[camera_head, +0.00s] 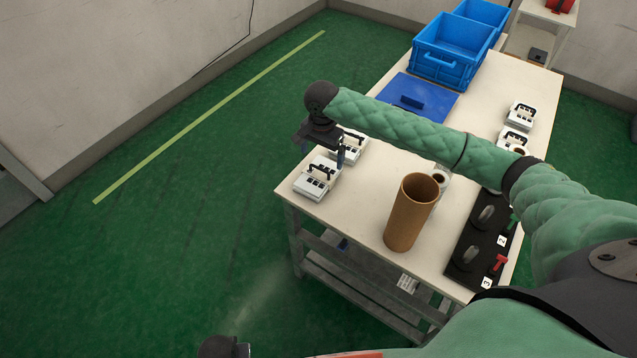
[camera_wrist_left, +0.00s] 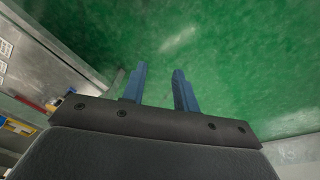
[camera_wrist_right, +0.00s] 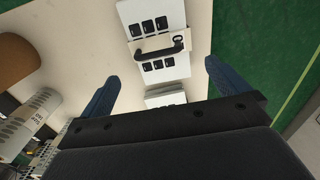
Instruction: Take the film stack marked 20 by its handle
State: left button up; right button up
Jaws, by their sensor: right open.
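White film stacks with black keys and black handles stand on the table. One film stack (camera_head: 318,178) is at the table's near left corner; a second (camera_head: 352,147) is just behind it, partly hidden by my gripper. Their number marks are too small to read, so I cannot tell which is 20. My right gripper (camera_head: 322,153) is open and empty above these two, pointing down. In the right wrist view its fingers (camera_wrist_right: 161,74) are apart, with the corner stack's handle (camera_wrist_right: 158,50) ahead between them. My left gripper (camera_wrist_left: 160,76) is open and empty over the green floor.
A brown tube (camera_head: 410,214) stands right of the stacks. A black panel (camera_head: 466,262) with red and green levers lies at the right edge. Two more stacks (camera_head: 520,115) (camera_head: 514,139), a blue mat (camera_head: 418,97) and blue crates (camera_head: 448,58) are farther back.

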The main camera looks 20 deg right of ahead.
aim_at(319, 175)
jog(key=shift+f, duration=0.3)
notch_tip(319, 175, down, 2)
jog(key=shift+a+f+p, duration=0.1)
jog(key=shift+p, duration=0.2)
jog(key=f+p, duration=0.1)
jog(key=f, duration=0.1)
jog(key=a+f, duration=0.1)
jog(key=f, duration=0.1)
jog(key=shift+s+p, duration=0.2)
jog(key=shift+p, duration=0.2)
pick_arm(q)
notch_tip(319, 175, down, 8)
jog(key=s+a, duration=0.1)
jog(key=s, duration=0.1)
jog(key=shift+s+a+f, duration=0.25)
jog(key=shift+s, duration=0.15)
pick_arm(e)
jog(key=shift+d+f, duration=0.1)
jog(key=shift+f, duration=0.55)
jog(key=shift+c, duration=0.4)
jog(key=c, duration=0.7)
pick_arm(q)
jog(key=shift+s, duration=0.1)
pick_arm(e)
jog(key=shift+c, duration=0.5)
jog(key=shift+r, duration=0.15)
